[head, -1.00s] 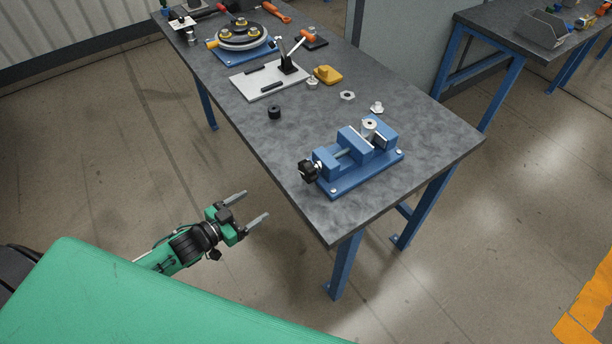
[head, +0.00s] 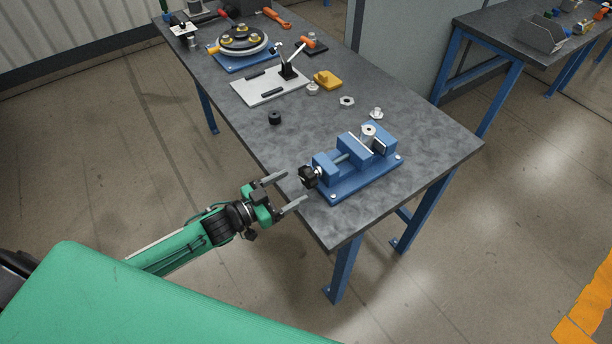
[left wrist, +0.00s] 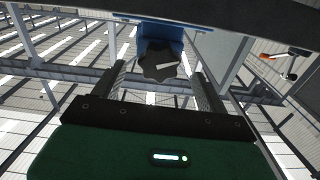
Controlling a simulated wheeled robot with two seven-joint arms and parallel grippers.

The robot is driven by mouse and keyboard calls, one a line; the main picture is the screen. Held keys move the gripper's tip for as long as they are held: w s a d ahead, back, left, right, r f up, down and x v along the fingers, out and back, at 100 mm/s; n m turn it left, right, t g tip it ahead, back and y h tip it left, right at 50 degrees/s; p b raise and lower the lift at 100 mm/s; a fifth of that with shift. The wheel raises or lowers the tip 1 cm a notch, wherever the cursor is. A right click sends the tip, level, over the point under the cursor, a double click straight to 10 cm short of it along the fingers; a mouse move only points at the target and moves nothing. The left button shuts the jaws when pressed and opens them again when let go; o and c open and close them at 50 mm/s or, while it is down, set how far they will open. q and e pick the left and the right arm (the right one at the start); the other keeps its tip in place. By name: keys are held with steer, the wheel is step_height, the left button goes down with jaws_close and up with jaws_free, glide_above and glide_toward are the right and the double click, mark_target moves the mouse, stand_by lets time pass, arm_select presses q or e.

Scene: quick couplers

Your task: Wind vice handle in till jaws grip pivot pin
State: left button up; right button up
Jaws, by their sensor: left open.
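The blue vice (head: 352,165) sits on the grey bench near its front right corner. Its black lobed handle (head: 309,177) faces my left gripper. A pale cylindrical pivot pin (head: 368,134) stands upright between the vice jaws; whether the jaws touch it I cannot tell. My left gripper (head: 288,190) is open and empty just left of the handle, at the bench edge. In the left wrist view the handle (left wrist: 158,66) shows beyond and between the open fingers (left wrist: 160,82), apart from them. My right gripper is not in view.
On the bench (head: 428,150) lie a hex nut (head: 347,101), a small white fitting (head: 376,113), a yellow block (head: 328,80) and a black cylinder (head: 275,118). A toggle clamp plate (head: 262,88) and a round fixture (head: 241,42) stand farther back.

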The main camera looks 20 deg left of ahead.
mark_target(303, 181)
arm_select(q)
steer(key=shift+p+x, duration=0.55)
steer(key=shift+x, duration=2.3)
steer(key=c, duration=1)
